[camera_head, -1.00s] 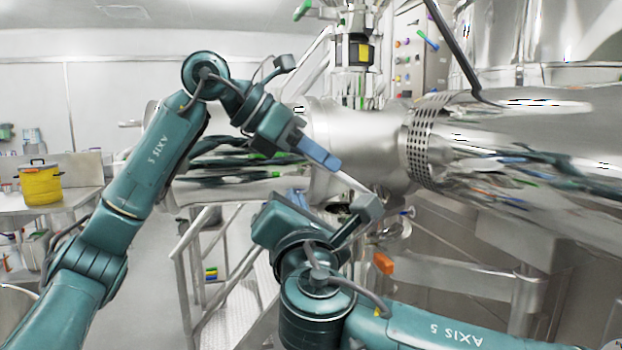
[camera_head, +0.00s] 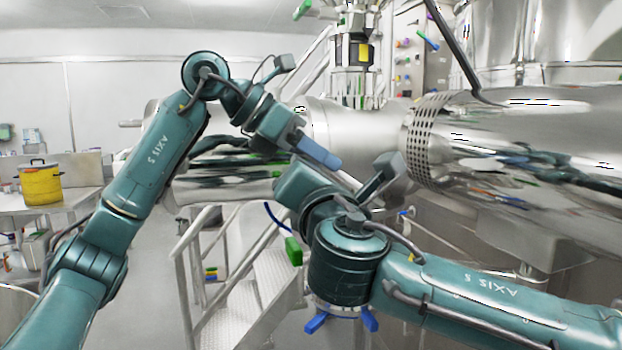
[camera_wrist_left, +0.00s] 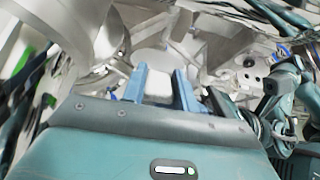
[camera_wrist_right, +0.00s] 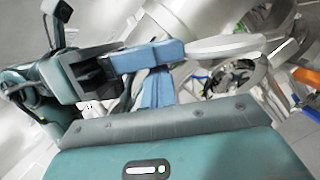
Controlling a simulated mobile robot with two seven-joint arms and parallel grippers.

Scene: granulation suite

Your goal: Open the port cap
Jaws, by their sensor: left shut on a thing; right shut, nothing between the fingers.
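The port cap shows in the right wrist view as a pale flat disc (camera_wrist_right: 225,46), and in the left wrist view as a whitish plate (camera_wrist_left: 153,62). My left gripper (camera_head: 320,153) is shut on its edge; its blue fingers also show in the left wrist view (camera_wrist_left: 160,88). Below the disc, the right wrist view shows a round ring-shaped fitting (camera_wrist_right: 262,72) with a dark inside; I cannot tell whether the disc is still joined to it. My right gripper (camera_wrist_right: 157,88) is shut and empty, close below the left fingers. Its fingers are hidden in the head view.
The large steel vessel (camera_head: 365,140) fills the space behind both grippers. A metal stair with railing (camera_head: 262,275) stands below. A green handle (camera_head: 293,250) hangs left of my right arm. A yellow pot (camera_head: 40,186) stands on a table at far left.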

